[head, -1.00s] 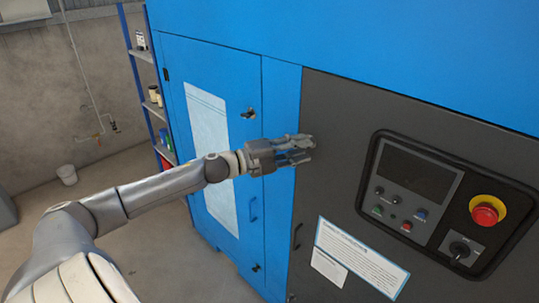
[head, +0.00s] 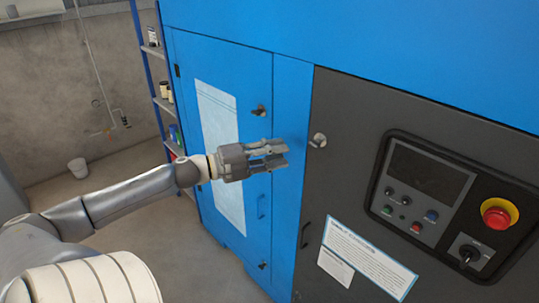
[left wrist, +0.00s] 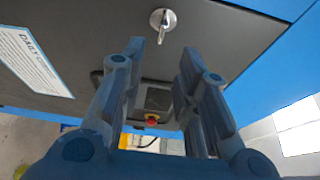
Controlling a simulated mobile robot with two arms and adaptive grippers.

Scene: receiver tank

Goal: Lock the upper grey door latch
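The upper grey door latch (head: 318,140) is a small silver knob near the upper left edge of the dark grey door (head: 345,105). In the left wrist view the latch (left wrist: 163,20) shows as a round disc with a short lever pointing down the picture. My left gripper (head: 286,153) is open and empty, in front of the blue strip, just left of and slightly below the latch in the head view. It is apart from the latch. In the left wrist view the latch lies beyond the fingertips (left wrist: 160,52), between them. My right gripper is not in view.
A blue door with a black latch (head: 259,110) and handle stands left of the grey door. The control panel (head: 440,205) with a red emergency button (head: 497,214) is at right. A label (head: 366,257) is below. A shelf (head: 158,100) stands behind at left.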

